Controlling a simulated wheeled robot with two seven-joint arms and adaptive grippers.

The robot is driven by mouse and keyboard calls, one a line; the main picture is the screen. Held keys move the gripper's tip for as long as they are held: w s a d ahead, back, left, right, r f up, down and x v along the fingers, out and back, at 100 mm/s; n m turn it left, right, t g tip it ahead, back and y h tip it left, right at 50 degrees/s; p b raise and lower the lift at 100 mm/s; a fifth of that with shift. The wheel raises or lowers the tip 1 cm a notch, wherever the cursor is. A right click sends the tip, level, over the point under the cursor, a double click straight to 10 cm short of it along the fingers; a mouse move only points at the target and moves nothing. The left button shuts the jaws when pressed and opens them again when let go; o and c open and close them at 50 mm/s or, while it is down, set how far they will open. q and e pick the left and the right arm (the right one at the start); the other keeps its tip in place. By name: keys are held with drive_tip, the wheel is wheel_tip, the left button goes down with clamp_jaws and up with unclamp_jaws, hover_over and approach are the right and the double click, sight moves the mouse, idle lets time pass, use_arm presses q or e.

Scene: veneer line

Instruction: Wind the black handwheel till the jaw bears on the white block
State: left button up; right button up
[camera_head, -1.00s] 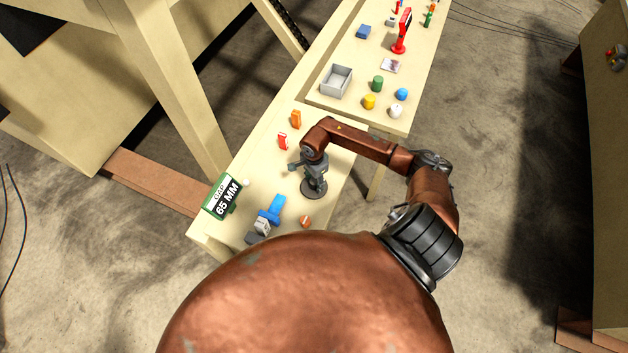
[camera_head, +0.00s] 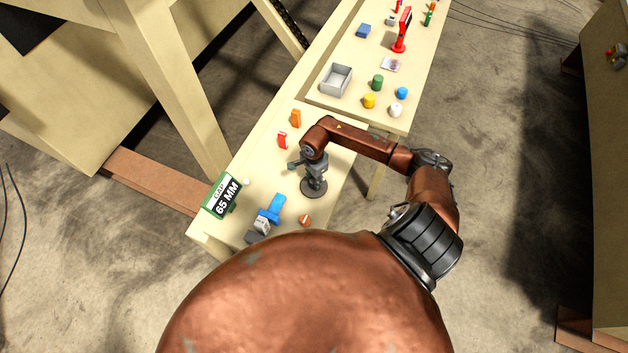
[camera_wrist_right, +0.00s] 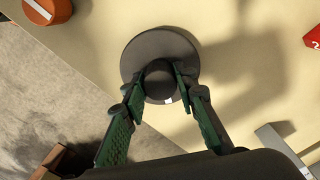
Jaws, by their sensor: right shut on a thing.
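The black handwheel (camera_head: 309,194) lies flat on the near bench, under my right gripper (camera_head: 315,181). In the right wrist view the handwheel (camera_wrist_right: 160,45) is a dark disc with a round hub. The fingers of my right gripper (camera_wrist_right: 160,80) are shut on the hub, one on each side. A small white mark shows on the hub's edge. To the left of the wheel in the head view are a blue piece (camera_head: 270,210) and a pale grey-white block (camera_head: 262,224) close together. Whether they touch is too small to tell. My left gripper is not in view.
The far bench holds a grey tray (camera_head: 336,80) and several small coloured objects.

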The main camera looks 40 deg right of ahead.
drive_tip(key=shift+f+m+b, duration=0.15)
drive_tip(key=shift+m+b, duration=1.05)
drive_tip(key=shift+m, duration=0.1)
drive_tip(key=m+b, duration=0.1)
drive_tip(key=m, duration=0.1)
drive_tip(key=shift+m+b, duration=0.3)
drive_tip(key=m+b, duration=0.2)
drive_tip(key=m, duration=0.2)
drive_tip(key=shift+m, duration=0.3)
drive_tip(key=m+b, duration=0.1)
drive_tip(key=m, duration=0.3)
drive_tip(key=shift+m+b, duration=0.3)
drive_tip(key=m+b, duration=0.1)
drive_tip(key=m, duration=0.3)
drive_tip(key=shift+m, duration=0.3)
drive_tip(key=m, duration=0.3)
drive_tip(key=shift+m+b, duration=0.3)
drive_tip(key=m, duration=0.3)
drive_tip(key=shift+r+m, duration=0.2)
drive_tip(key=shift+m, duration=1.8)
